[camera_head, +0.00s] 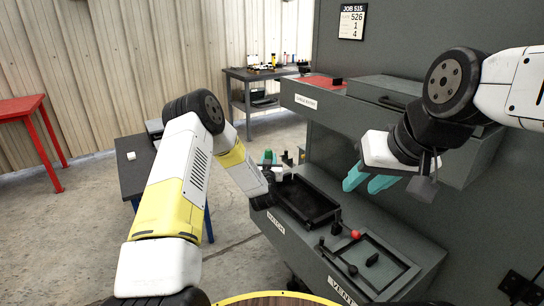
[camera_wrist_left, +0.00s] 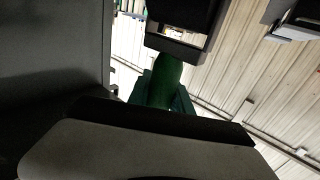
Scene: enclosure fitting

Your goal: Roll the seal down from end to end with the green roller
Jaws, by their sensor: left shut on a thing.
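The green roller (camera_wrist_left: 168,82) shows in the left wrist view as a rounded green body between the dark teal fingers of my left gripper (camera_wrist_left: 163,97), which is shut on it. In the head view my left forearm hides most of that gripper, near the left end of the grey ledge. My right gripper (camera_head: 360,184) has two teal fingers with a gap between them; it is open and empty above the ledge. The dark rectangular frame (camera_head: 279,206) lies on the ledge between the arms. I cannot make out the seal itself in either view.
The grey ledge (camera_head: 415,245) also carries a panel with a red knob (camera_head: 356,234) and black handles. The upper grey cabinet (camera_head: 345,112) overhangs behind. A dark table (camera_head: 136,176) stands left, a red table (camera_head: 20,106) farther left. A workbench (camera_head: 245,74) stands at the back.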

